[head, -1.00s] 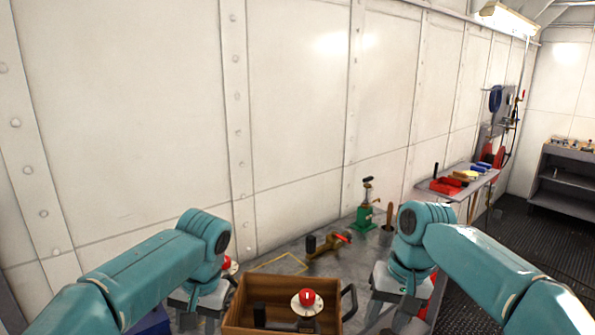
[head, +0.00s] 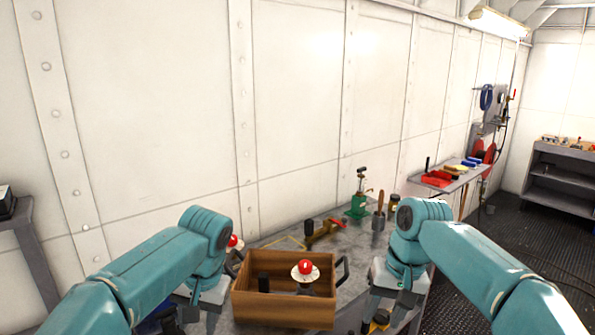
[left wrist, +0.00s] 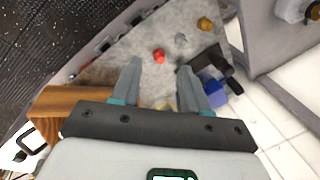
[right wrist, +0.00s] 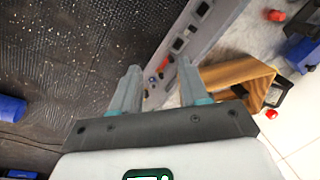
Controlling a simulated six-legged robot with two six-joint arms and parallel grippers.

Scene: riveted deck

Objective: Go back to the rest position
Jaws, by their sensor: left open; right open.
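My left gripper (head: 190,312) hangs pointing down, left of the wooden box (head: 282,311) in the head view. In the left wrist view (left wrist: 160,75) its two fingers are apart with nothing between them, above the grey bench. My right gripper (head: 385,318) also points down, right of the box. In the right wrist view (right wrist: 158,78) its fingers are apart and empty, over the bench edge and dark floor. Both grippers are clear of the box. The box holds a pale disc with a red knob (head: 305,268) and dark items.
On the grey bench behind the box are a red-handled brass valve (head: 325,232), a green stand (head: 357,208) and a cup with a wooden handle (head: 379,220). The riveted white wall rises behind. Dark floor (head: 470,270) lies open at right.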

